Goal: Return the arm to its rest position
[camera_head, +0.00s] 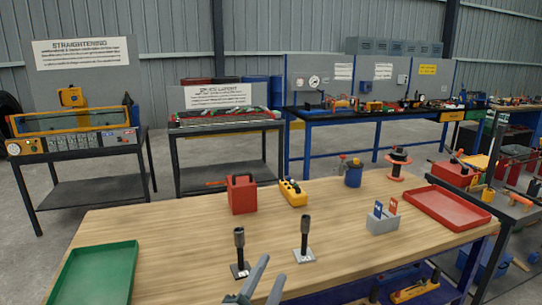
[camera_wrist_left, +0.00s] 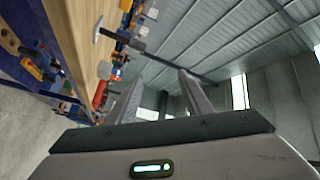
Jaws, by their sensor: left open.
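My left gripper (camera_head: 272,268) shows at the bottom middle of the head view, near the front edge of the wooden workbench (camera_head: 160,225). Its two grey fingers are spread with nothing between them. In the left wrist view the fingers (camera_wrist_left: 160,84) are also apart and empty, with the ceiling and wall behind them. My right gripper is not in view.
Two dark upright tools on square bases, one left (camera_head: 239,250) and one right (camera_head: 304,240), stand just beyond my gripper. A green tray (camera_head: 92,275) lies at left, a red tray (camera_head: 447,207) at right. A red box (camera_head: 242,195) stands further back.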

